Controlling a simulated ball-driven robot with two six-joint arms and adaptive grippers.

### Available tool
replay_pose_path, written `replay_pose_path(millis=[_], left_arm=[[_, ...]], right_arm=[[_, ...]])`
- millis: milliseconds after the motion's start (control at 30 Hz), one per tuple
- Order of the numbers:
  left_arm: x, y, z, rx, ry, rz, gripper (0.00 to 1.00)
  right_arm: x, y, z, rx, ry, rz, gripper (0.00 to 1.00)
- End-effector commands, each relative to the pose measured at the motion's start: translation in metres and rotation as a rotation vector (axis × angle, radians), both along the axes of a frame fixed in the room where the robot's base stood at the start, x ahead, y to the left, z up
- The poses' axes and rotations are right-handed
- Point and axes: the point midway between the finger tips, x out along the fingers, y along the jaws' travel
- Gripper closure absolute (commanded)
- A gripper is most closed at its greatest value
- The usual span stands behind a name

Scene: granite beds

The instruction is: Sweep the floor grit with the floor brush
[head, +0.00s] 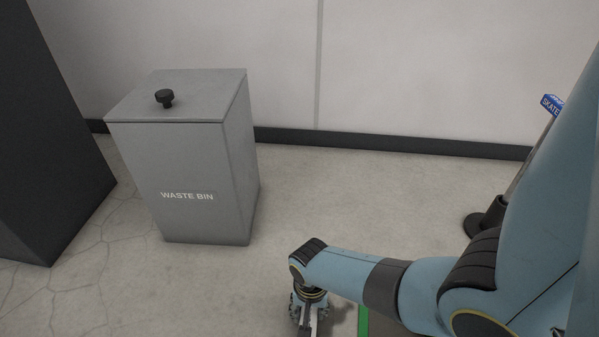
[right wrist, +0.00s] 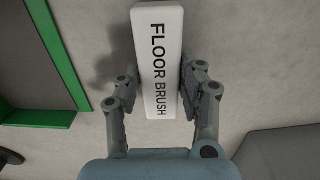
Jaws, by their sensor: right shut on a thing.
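The floor brush (right wrist: 158,50) shows in the right wrist view as a white block lettered FLOOR BRUSH. My right gripper (right wrist: 158,82) has a finger on each side of it and is shut on it. In the head view my right arm reaches in from the right, and the right gripper (head: 308,318) points down near the bottom edge. The brush is not clearly visible there, and its bristles are hidden in both views. I cannot make out any grit on the floor (head: 330,205). My left gripper is in neither view.
A grey lidded waste bin (head: 185,215) stands left of centre, beside a dark cabinet (head: 45,140). A green-edged object (head: 363,320) lies by my right arm; its green edge (right wrist: 75,85) also shows in the wrist view. Floor before the wall is clear.

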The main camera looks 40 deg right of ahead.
Motion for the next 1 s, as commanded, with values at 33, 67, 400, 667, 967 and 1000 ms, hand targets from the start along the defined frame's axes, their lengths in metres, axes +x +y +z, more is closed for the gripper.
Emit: replay_pose_path(millis=[33, 67, 400, 667, 967, 1000], left_arm=[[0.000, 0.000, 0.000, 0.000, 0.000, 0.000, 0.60], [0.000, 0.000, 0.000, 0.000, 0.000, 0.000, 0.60], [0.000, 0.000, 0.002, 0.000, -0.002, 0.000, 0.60], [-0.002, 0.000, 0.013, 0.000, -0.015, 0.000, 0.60], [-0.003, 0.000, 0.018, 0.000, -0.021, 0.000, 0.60], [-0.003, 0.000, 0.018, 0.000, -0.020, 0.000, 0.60]], right_arm=[[-0.005, -0.002, -0.002, -0.003, 0.008, 0.001, 0.88], [-0.006, -0.002, -0.002, -0.002, 0.009, 0.002, 0.88], [-0.011, -0.005, -0.003, -0.003, 0.014, 0.002, 0.87], [-0.030, -0.021, -0.002, -0.004, 0.015, 0.000, 0.88], [-0.042, -0.032, -0.002, -0.002, 0.013, 0.001, 0.88], [-0.042, -0.031, -0.002, -0.002, 0.013, 0.000, 0.88]])
